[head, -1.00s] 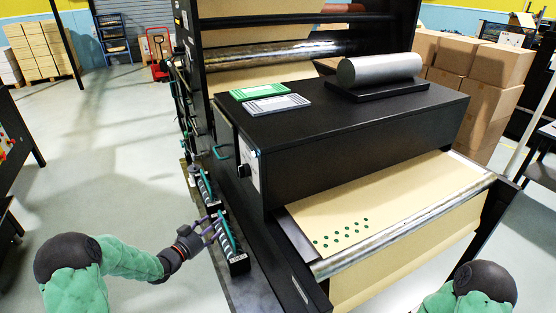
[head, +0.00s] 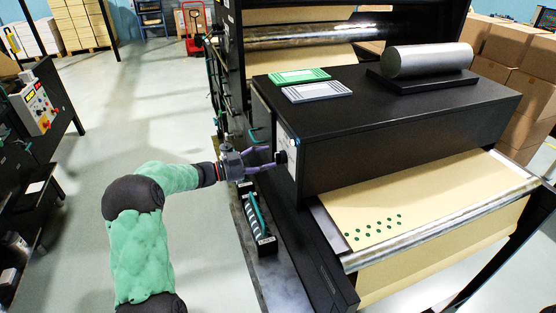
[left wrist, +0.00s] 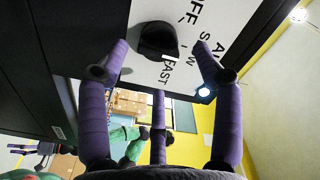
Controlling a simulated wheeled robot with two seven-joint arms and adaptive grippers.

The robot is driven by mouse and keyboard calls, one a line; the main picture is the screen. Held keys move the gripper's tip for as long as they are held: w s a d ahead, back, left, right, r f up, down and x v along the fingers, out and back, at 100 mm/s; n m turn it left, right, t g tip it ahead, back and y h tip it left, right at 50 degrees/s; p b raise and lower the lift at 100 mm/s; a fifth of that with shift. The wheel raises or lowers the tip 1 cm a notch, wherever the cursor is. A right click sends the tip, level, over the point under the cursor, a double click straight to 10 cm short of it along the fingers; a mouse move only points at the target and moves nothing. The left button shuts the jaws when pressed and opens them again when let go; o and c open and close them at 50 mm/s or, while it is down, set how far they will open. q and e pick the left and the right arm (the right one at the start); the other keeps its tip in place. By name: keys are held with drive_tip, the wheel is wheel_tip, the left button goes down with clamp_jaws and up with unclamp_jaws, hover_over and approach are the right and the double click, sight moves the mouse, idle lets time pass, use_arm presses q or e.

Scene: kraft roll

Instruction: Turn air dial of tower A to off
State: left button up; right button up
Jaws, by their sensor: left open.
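The air dial (head: 281,157) is a black knob on a white panel (head: 289,146) at the near left end of the black machine housing. In the left wrist view the dial (left wrist: 157,40) sits beside printed words that read OFF, SLOW and FAST. In the left wrist view the dial lies between the spread fingertips of the left gripper (left wrist: 160,48). I cannot tell whether any finger touches it. My right gripper is out of view.
A green tray (head: 299,76) and a grey one (head: 317,91) lie on the housing near a metal roller (head: 428,60). A rack with teal handles (head: 259,217) stands below my left gripper. Another control box (head: 36,108) is at far left. The floor between is clear.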

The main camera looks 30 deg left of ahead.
sight(277, 158)
use_arm(q)
drive_tip(key=shift+x, duration=2)
drive_tip(key=c, duration=1.1)
